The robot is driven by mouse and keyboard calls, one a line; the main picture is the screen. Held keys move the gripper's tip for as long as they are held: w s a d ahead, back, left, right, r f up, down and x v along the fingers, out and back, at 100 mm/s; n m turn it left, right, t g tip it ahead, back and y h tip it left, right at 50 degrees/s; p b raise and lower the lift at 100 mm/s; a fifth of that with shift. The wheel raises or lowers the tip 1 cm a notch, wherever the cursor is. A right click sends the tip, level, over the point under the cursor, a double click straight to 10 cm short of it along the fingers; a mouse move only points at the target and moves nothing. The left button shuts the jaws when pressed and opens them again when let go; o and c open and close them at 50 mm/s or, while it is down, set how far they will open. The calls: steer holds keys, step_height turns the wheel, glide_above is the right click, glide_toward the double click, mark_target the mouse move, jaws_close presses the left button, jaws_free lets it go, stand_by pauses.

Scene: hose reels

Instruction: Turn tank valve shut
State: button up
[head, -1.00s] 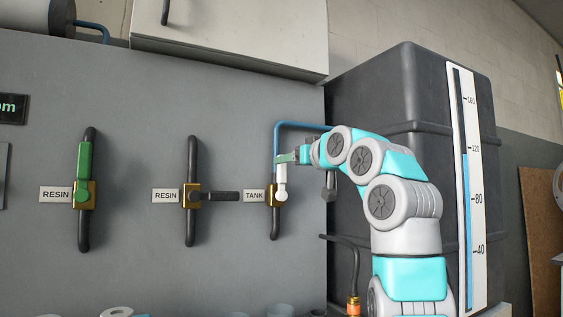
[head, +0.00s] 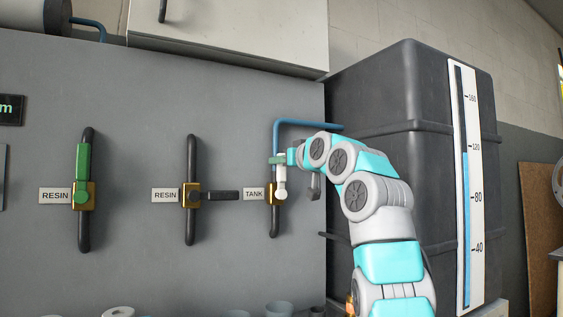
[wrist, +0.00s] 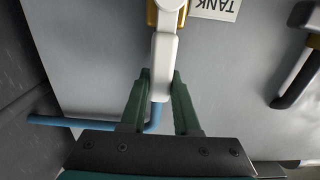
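The tank valve (head: 274,194) is a brass body on a dark vertical pipe, beside a TANK label (head: 254,194). Its white handle (head: 281,179) points up, in line with the pipe. My gripper (head: 279,160) is at the handle's upper end, reaching in from the right. In the wrist view, the green fingers of my gripper (wrist: 161,75) lie close along both sides of the white handle (wrist: 164,55) and appear to touch it. The brass body (wrist: 153,14) shows at the top edge there.
Two RESIN valves are to the left: one with a green handle (head: 82,163) up, one with a black handle (head: 222,195) pointing right. A blue pipe (head: 300,123) runs above the tank valve. A large dark tank (head: 410,85) with a level gauge (head: 466,180) stands behind my arm.

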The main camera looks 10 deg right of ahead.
jaws_close()
stand_by(0.9)
